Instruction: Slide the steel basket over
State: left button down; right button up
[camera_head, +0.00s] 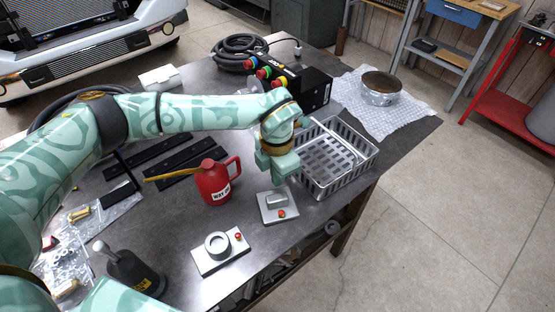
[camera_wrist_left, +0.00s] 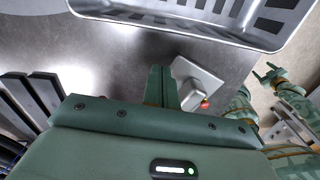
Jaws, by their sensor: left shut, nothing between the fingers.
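The steel basket (camera_head: 368,157) is a grey perforated tray with raised sides and a wire handle across it, standing at the table's right edge. Its near rim (camera_wrist_left: 185,30) crosses the top of the left wrist view. My left gripper (camera_head: 279,178) points down just left of the basket, apart from it. In the left wrist view its fingers (camera_wrist_left: 162,84) are together and empty, with bare table between them and the rim. My right gripper (camera_wrist_left: 268,74) shows small at the right of the left wrist view, open and empty, beyond the table edge.
A grey plate with a red button (camera_head: 280,214) lies beside my left gripper. A red oil can (camera_head: 214,187) stands to the left, a second button plate (camera_head: 220,252) nearer. Behind the basket are a black control box (camera_head: 317,92) and a round pan (camera_head: 381,90) on bubble wrap (camera_head: 405,116).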

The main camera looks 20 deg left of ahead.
pick_arm(q)
jog(key=w+d, duration=0.2)
jog(key=shift+w+d, duration=0.25)
jog(key=shift+w, duration=0.05)
jog(key=shift+w+d, duration=0.1)
jog(key=shift+w, duration=0.05)
jog(key=shift+r, duration=0.1)
pick_arm(e)
jog(key=shift+s+a+f, duration=0.15)
jog(key=shift+a+f, duration=0.2)
jog(key=shift+a, duration=0.2)
